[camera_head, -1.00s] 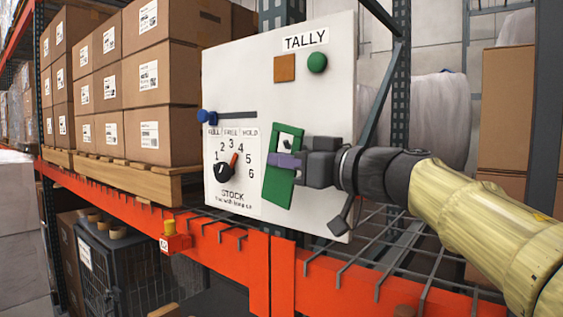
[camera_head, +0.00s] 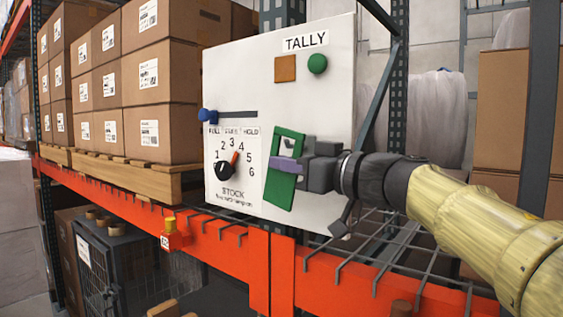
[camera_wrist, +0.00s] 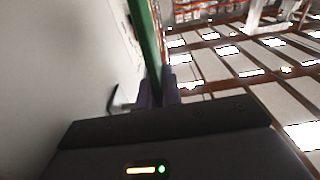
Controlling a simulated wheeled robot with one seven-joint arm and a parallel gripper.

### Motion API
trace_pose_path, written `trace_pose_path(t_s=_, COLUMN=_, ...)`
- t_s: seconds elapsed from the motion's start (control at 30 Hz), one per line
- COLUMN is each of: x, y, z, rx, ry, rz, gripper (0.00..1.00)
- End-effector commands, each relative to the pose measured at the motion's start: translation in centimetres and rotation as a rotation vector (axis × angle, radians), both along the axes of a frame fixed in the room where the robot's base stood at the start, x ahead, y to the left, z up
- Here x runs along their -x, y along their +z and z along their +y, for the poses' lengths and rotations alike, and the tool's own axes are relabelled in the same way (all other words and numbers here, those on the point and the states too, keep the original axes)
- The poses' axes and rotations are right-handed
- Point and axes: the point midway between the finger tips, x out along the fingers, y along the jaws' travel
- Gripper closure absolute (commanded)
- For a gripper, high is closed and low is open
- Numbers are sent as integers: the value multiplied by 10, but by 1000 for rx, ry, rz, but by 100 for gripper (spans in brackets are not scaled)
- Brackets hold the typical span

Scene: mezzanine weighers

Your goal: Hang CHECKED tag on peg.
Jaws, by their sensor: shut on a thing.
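The green tag (camera_head: 280,195) is a flat rectangle with a cut-out near its top, held slightly tilted in front of the white TALLY board (camera_head: 235,82). My gripper (camera_head: 286,166) is shut on the tag, its purple fingers across the middle of it. No CHECKED lettering is readable on the tag. In the wrist view the green tag (camera_wrist: 147,40) shows edge-on beside the board, between the fingers (camera_wrist: 158,92). A grey hook-like piece (camera_wrist: 122,102) shows left of the fingers there. Whether it passes through the tag's opening cannot be told.
The board carries a dial with a red pointer (camera_head: 235,157), a blue-knobbed slider (camera_head: 208,116), a brown square (camera_head: 285,68) and a green round knob (camera_head: 317,63). An orange beam (camera_head: 215,232) and wire decking lie below. Boxes (camera_head: 160,75) stand left.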

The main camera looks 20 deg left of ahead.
Motion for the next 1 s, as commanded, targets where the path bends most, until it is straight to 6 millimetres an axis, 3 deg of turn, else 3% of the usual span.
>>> trace_pose_path(t_s=0.03, x=-13, y=-11, z=-9, rx=8, ry=-27, rz=20, gripper=100)
trace_pose_path(t_s=1.0, x=-13, y=4, z=-9, rx=4, ry=-28, rz=5, gripper=100)
